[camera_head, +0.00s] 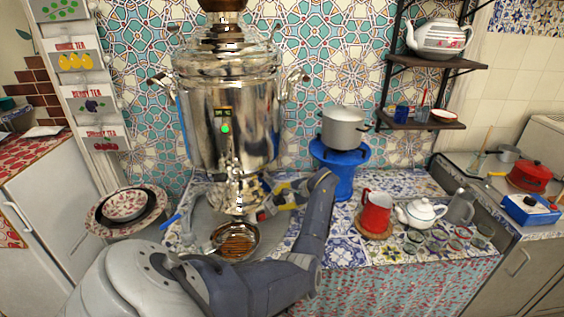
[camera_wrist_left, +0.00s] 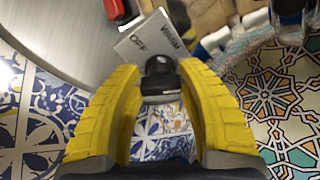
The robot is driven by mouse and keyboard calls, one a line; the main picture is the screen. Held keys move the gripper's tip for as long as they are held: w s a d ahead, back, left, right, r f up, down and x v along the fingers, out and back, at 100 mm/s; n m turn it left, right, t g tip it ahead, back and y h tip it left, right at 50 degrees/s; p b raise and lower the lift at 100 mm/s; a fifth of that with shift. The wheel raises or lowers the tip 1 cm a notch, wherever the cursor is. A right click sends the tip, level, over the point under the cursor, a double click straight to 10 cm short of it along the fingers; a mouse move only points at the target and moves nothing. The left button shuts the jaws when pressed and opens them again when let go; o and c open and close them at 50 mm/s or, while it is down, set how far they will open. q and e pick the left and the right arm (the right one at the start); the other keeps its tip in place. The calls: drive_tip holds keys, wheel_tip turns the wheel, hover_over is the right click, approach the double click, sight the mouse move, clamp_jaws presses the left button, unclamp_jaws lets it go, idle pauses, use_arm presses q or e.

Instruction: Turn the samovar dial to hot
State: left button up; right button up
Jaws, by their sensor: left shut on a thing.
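The large polished samovar (camera_head: 200,115) stands on the tiled counter at the back in the head view, with a small green light on its front. My left gripper (camera_head: 268,208) reaches in at the right of the samovar's lower part. In the left wrist view, the yellow fingers of my left gripper (camera_wrist_left: 160,100) are shut on the black dial knob (camera_wrist_left: 160,82). A light label plate (camera_wrist_left: 148,38) beyond the knob reads "OFF" and "WARM"; I cannot read a hot mark. The dial cannot be made out in the head view. My right gripper is not in view.
A round drip bowl (camera_head: 235,240) sits below the samovar. To the right are a blue burner (camera_head: 340,175) with a grey pot (camera_head: 344,130), a red pitcher (camera_head: 376,214), a white teapot (camera_head: 418,213) and several glasses. Wall shelves hang above.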

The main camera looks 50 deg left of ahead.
use_arm(q)
drive_tip(key=o, duration=1.2)
drive_tip(key=v, duration=1.2)
